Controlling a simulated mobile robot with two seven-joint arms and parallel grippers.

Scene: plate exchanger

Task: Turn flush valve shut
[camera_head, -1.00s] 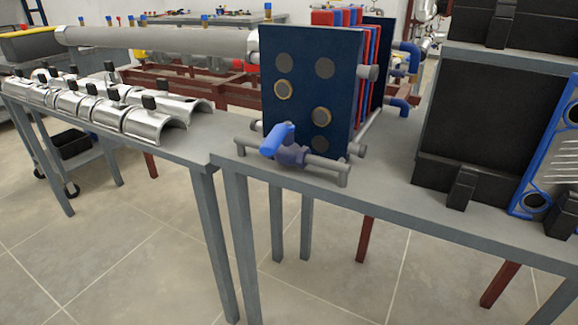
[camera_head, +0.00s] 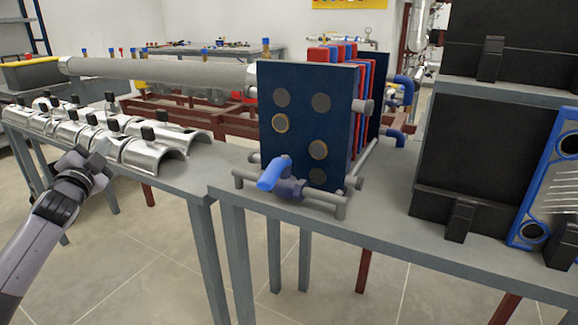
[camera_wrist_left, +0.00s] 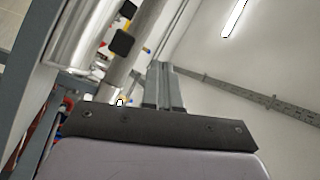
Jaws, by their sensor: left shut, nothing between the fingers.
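The flush valve has a blue lever handle (camera_head: 273,174) on a purple-blue valve body (camera_head: 291,188). It sits on a grey pipe (camera_head: 322,196) at the front edge of the table, before the dark blue end plate (camera_head: 304,120) of the plate exchanger. The handle slants down toward the front left. My left gripper (camera_head: 97,152) is at the left, near the half-shell covers and well apart from the valve. It is shut and empty; its fingers also show together in the left wrist view (camera_wrist_left: 160,85). My right gripper is not in view.
Several shiny half-shell covers (camera_head: 158,152) with black knobs lie on the left table. A long grey tube (camera_head: 160,69) runs behind them. Black cases (camera_head: 462,150) and a blue-framed plate (camera_head: 545,190) stand at the right. Open floor lies in front.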

